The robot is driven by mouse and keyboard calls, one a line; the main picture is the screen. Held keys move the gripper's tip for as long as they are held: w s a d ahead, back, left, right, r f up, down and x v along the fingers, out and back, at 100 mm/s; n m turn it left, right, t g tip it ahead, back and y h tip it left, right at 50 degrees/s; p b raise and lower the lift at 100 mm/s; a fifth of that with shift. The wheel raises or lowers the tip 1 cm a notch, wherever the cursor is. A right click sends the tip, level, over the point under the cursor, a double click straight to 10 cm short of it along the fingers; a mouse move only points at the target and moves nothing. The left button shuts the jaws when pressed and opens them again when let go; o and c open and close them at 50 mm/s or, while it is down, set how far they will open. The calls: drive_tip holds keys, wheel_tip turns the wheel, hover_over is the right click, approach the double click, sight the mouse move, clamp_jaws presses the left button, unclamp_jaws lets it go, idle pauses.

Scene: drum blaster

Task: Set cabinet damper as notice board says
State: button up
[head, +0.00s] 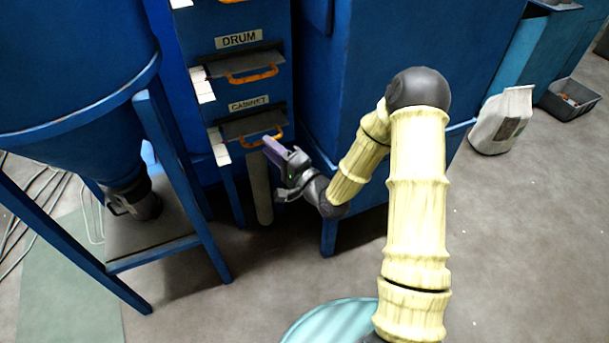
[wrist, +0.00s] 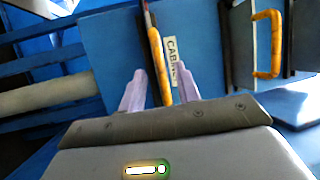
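The cabinet damper (head: 250,124) is a dark plate with an orange handle, below the "CABINET" label (head: 248,103) on a blue duct column. A white strip (head: 219,150) is beside the damper. No notice board is in view.
The drum damper's orange handle (head: 252,75) is above, and also shows in the wrist view (wrist: 266,45). A blue hopper on legs (head: 80,80) stands left, a large blue housing (head: 400,40) right. A white sack (head: 502,120) and grey bin (head: 570,100) are far right.

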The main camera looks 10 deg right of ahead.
drive_tip(key=p+v, duration=0.1)
drive_tip(key=v, duration=1.2)
drive_tip(key=shift+s+d, duration=0.2)
drive_tip(key=shift+s, duration=0.15)
